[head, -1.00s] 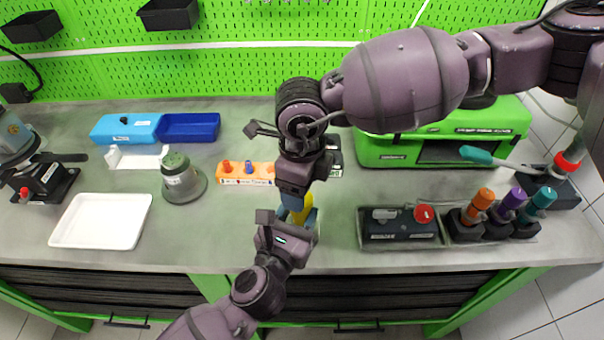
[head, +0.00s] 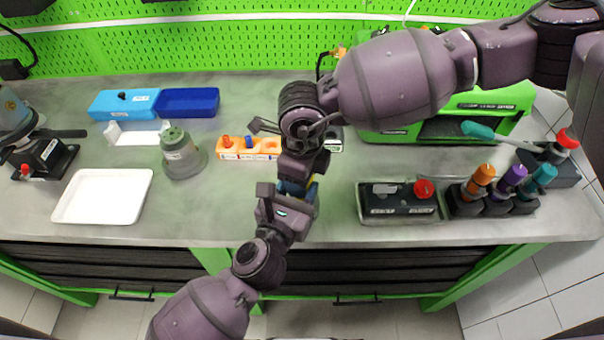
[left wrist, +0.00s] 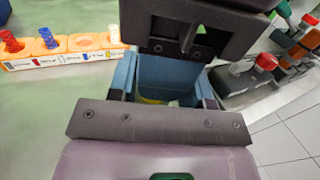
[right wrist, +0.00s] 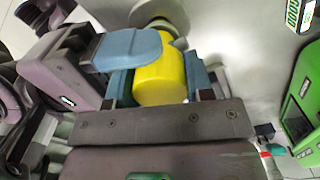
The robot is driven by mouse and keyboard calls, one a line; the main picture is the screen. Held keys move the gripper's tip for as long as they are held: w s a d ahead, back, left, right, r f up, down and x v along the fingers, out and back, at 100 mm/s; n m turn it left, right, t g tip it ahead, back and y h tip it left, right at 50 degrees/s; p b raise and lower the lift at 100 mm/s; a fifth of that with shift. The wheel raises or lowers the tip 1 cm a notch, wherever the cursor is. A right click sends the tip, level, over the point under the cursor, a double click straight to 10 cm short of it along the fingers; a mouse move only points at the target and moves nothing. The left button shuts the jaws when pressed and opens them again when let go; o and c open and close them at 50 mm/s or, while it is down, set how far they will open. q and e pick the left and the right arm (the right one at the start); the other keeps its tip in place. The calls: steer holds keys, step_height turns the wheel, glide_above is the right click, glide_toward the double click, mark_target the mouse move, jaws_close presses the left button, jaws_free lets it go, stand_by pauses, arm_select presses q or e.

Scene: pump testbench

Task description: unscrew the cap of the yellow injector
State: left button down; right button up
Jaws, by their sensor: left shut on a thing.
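The yellow injector (right wrist: 160,80) shows in the right wrist view as a thick yellow cylinder. My left gripper (head: 290,192) is shut on it, with a blue finger lying across the cylinder in the right wrist view. My right gripper (right wrist: 160,88) has its blue fingers on both sides of the yellow cylinder, seemingly with a slight gap on one side. In the head view the two grippers meet above the table's front part and hide nearly all of the injector. In the left wrist view only a sliver of yellow shows. I cannot make out the cap's seam.
An orange rack (head: 231,156) with red and blue pieces stands left of the grippers. A grey-green flask-like vessel (head: 181,155) and a white tray (head: 75,216) are farther left. A black box with a red knob (head: 398,206) and several coloured bottles stand right.

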steer(key=shift+c, duration=1.1)
steer(key=o, duration=1)
steer(key=shift+r, duration=0.1)
steer(key=shift+r, duration=3.8)
steer(key=shift+c, duration=0.7)
steer(key=shift+f, duration=3.9)
